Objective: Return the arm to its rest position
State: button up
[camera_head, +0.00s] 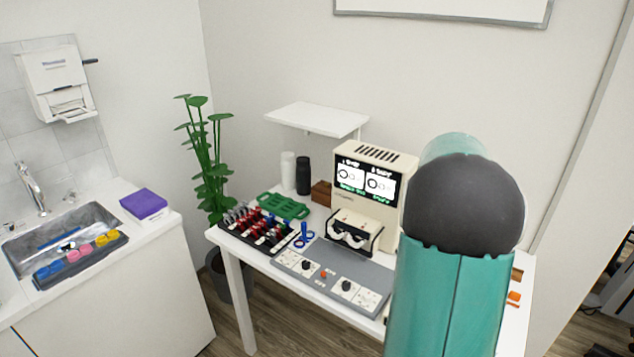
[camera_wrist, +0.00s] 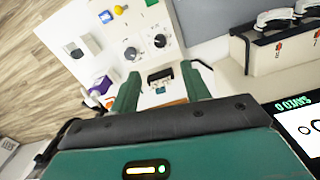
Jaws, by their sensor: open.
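My arm (camera_head: 458,250), teal with a dark grey joint, rises in the right of the head view and hides the right part of the white table. My gripper (camera_wrist: 160,70) shows in the wrist view with its two green fingers spread apart. Nothing is between the fingers. Beyond them is a white panel (camera_wrist: 138,25) with dark dials, a yellow knob and a small black block. I cannot tell the gap between fingertips and panel. The gripper is not visible in the head view.
The cream eye-test machine (camera_head: 385,160) stands just left of my arm, behind a grey control panel (camera_head: 325,270). A rack of glasses (camera_head: 260,228) and a green tray (camera_head: 283,206) are further left. A white shelf (camera_head: 318,119) juts from the wall. Bare wooden floor (camera_wrist: 75,100) shows in the wrist view.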

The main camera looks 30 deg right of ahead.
jog(key=w+a+r+n+t, duration=0.1)
jog(key=a+r+n, duration=0.35)
jog(key=a, duration=0.75)
jog(key=w+a+r+n+t, duration=0.1)
jog(key=a+r+n+t, duration=0.3)
jog(key=a, duration=0.8)
jog(key=s+a+n, duration=0.3)
jog(key=s+a, duration=0.1)
jog(key=a, duration=0.4)
jog(key=s+a+n, duration=0.3)
jog(key=s+a, duration=0.2)
jog(key=a, duration=0.4)
jog(key=shift+s+a+r+n+t, duration=0.2)
jog(key=shift+a+r+n+t, duration=0.05)
jog(key=shift+r+n+t, duration=0.1)
jog(key=shift+c, duration=0.2)
jog(key=shift+c, duration=1)
